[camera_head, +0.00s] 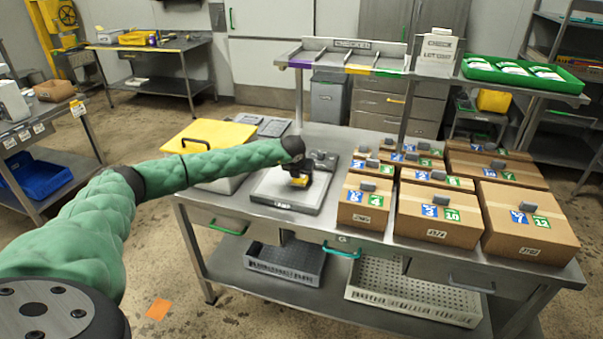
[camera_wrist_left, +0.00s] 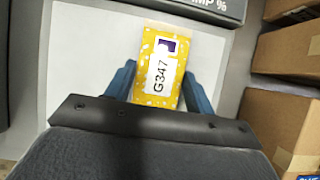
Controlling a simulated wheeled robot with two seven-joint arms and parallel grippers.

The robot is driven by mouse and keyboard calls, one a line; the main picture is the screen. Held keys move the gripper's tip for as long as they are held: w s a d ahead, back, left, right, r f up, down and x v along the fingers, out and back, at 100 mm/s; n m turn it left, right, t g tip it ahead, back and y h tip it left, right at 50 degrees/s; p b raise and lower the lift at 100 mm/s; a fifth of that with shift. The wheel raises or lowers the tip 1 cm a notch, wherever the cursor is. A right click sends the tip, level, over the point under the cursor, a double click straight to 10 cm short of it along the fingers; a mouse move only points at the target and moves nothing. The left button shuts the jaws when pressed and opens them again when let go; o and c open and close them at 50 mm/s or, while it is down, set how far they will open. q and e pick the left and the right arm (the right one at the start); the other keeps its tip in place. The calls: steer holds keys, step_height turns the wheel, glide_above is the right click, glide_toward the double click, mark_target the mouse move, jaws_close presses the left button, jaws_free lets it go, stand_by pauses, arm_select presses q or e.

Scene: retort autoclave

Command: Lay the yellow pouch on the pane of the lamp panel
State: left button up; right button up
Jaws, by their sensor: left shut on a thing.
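The yellow pouch (camera_wrist_left: 160,70) has white speckles and a white label reading G347, and it lies between the blue fingers of my left gripper (camera_wrist_left: 158,85) in the left wrist view. My left gripper (camera_head: 298,182) is shut on the pouch, over the pale pane of the lamp panel (camera_head: 272,188) in the head view. The pane (camera_wrist_left: 85,60) fills the area behind the pouch in the wrist view. I cannot tell whether the pouch touches the pane. My right gripper is not in view.
Several cardboard boxes (camera_head: 438,212) with numbered labels stand on the bench just right of the panel. A yellow-lidded container (camera_head: 212,138) is at its left. A green tray (camera_head: 525,72) with pouches and a check-lot-list holder (camera_head: 436,52) are on the raised shelf.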

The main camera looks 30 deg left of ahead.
arm_select(q)
steer(key=shift+f, duration=0.1)
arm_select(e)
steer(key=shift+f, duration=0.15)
arm_select(q)
steer(key=o, duration=1)
steer(key=shift+s+r, duration=0.1)
steer(key=shift+r, duration=0.15)
steer(key=shift+b+v, duration=2.15)
steer(key=shift+v, duration=3.7)
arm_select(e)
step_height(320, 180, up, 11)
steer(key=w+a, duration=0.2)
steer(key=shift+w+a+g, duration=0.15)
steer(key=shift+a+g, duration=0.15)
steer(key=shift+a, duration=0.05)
arm_select(q)
steer(key=shift+d+f, duration=0.1)
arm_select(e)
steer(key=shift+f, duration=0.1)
